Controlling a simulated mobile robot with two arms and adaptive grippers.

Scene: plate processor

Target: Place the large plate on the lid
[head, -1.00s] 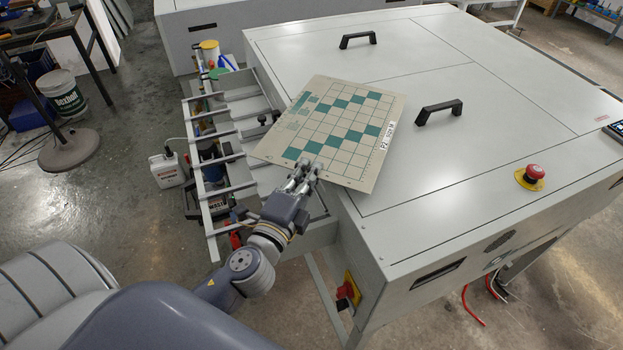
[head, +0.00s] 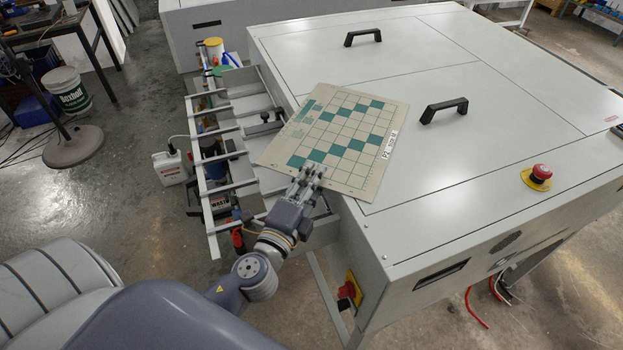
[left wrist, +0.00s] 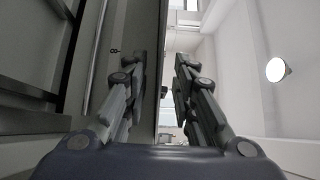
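The large plate (head: 345,140), beige with a green-and-white grid and a printed label, is over the front left part of the machine's lid (head: 420,160). Its left corner sticks out past the machine's edge over the rack. Whether its underside touches the lid is hard to tell. My left gripper (head: 312,172) is at the plate's near edge. My right gripper is out of view.
Black handles (head: 444,110) stand up from the lid right of the plate and at the back. A red emergency button (head: 540,173) is at the right. An open slatted rack (head: 222,130) lies left of the machine.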

